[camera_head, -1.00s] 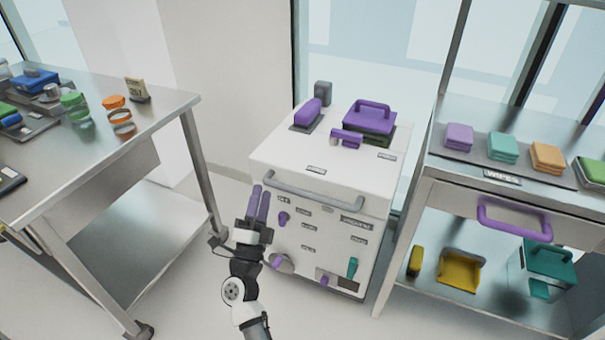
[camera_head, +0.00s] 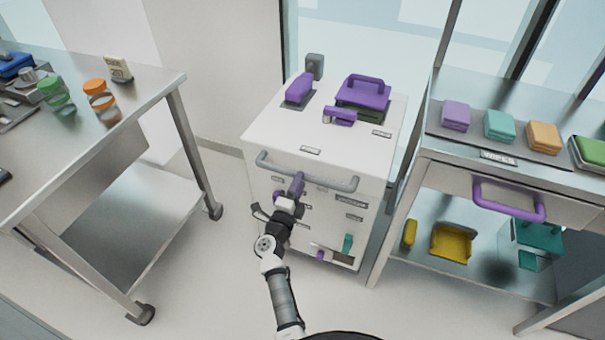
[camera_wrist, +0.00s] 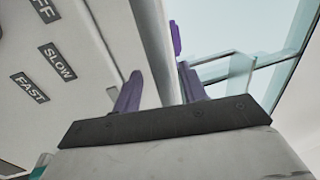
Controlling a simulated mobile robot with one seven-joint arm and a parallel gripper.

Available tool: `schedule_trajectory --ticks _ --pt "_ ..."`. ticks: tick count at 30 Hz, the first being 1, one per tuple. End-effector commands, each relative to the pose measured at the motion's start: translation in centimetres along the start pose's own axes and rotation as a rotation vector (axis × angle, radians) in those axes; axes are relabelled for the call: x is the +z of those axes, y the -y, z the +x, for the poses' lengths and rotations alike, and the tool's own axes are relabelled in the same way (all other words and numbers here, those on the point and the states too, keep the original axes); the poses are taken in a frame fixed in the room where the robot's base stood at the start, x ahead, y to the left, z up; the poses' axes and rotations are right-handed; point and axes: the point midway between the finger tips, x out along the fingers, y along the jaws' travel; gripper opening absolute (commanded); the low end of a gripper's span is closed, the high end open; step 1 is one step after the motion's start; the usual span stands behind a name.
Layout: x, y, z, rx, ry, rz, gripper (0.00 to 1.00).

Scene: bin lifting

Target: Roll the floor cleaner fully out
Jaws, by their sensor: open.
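The floor cleaner appears to be the white box-shaped unit (camera_head: 270,128) standing between the two tables. Its grey bar handle (camera_head: 338,184) runs across the top of its front face. My gripper (camera_head: 298,180) is at the left-middle part of this handle, with its purple fingers pointing up at the bar. In the wrist view my gripper (camera_wrist: 159,69) is open, and the grey bar (camera_wrist: 152,35) passes between the two fingers in the picture. I cannot tell whether either finger touches it. My gripper and arm hide part of the front panel.
A steel table (camera_head: 150,88) stands at the left, with a lower shelf. A steel shelf unit with a purple-handled drawer (camera_head: 510,200) stands close to the right side of the white unit. Windows are behind. The floor (camera_head: 205,275) in front is clear.

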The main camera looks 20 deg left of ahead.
Motion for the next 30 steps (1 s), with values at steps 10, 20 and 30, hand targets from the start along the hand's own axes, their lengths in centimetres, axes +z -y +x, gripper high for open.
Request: schedule_trajectory --ticks 10,20,30 --pt "0.0 0.0 3.3 0.0 0.0 -0.001 0.42" --pt "0.0 0.0 3.3 0.0 0.0 -0.001 0.33" --pt "0.0 0.0 3.3 0.0 0.001 -0.001 0.0"
